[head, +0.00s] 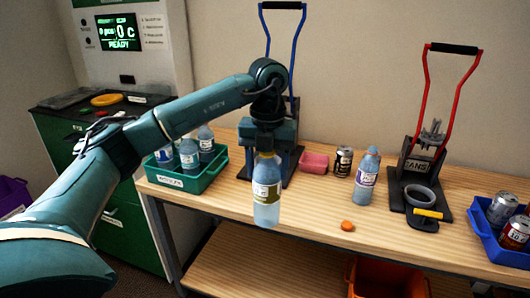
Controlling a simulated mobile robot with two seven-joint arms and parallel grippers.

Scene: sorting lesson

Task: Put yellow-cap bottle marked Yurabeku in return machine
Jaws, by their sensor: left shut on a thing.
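My left gripper (267,150) is shut on the top of a clear, bluish bottle (266,208). The bottle hangs upright in front of the table's front edge. A little yellow shows at its top between the fingers, and the rest of the cap is hidden. Its label is yellow-brown and white, with text too small to read. The return machine (160,42) stands at the back left, white above a green cabinet. Its lit screen (117,32) reads "0" and "READY". The bottle is apart from the machine, to its right. My right gripper is not in view.
A green crate (207,176) with several bottles stands on the wooden table (300,220). A purple-label bottle (367,180), a can (343,162), a pink tray (314,161) and an orange cap (347,226) are to the right. A red-handled can crusher (419,165) and blue crate (490,239) stand further right.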

